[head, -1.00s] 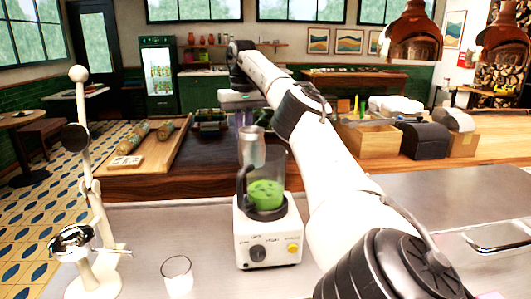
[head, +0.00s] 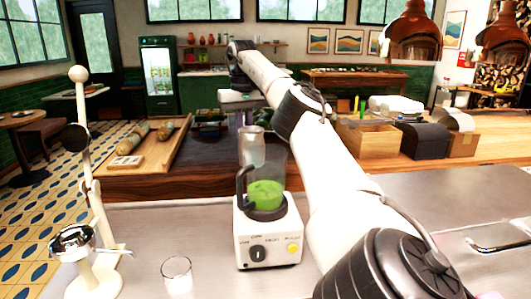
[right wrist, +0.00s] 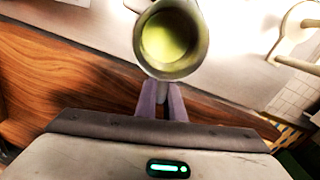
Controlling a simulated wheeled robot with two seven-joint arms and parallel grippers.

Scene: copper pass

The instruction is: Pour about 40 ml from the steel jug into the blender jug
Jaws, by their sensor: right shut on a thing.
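The steel jug (head: 252,147) is held just behind and above the blender jug in the head view, looking close to upright. In the right wrist view, I look into the steel jug (right wrist: 141,45) and see yellow-green liquid inside. My right gripper (right wrist: 162,98) is shut on the steel jug, its purple fingers at the jug's side. The clear blender jug (head: 279,170) stands on its white base (head: 268,235) with green contents low inside. No stream shows between the jugs. My left gripper is not in view.
A drinking glass (head: 177,278) stands front left of the blender. A cream stand with a metal bowl (head: 73,240) is at the left. A wooden board (head: 148,158) with rolls lies behind on the wooden counter. The steel counter (head: 420,195) at right is largely clear.

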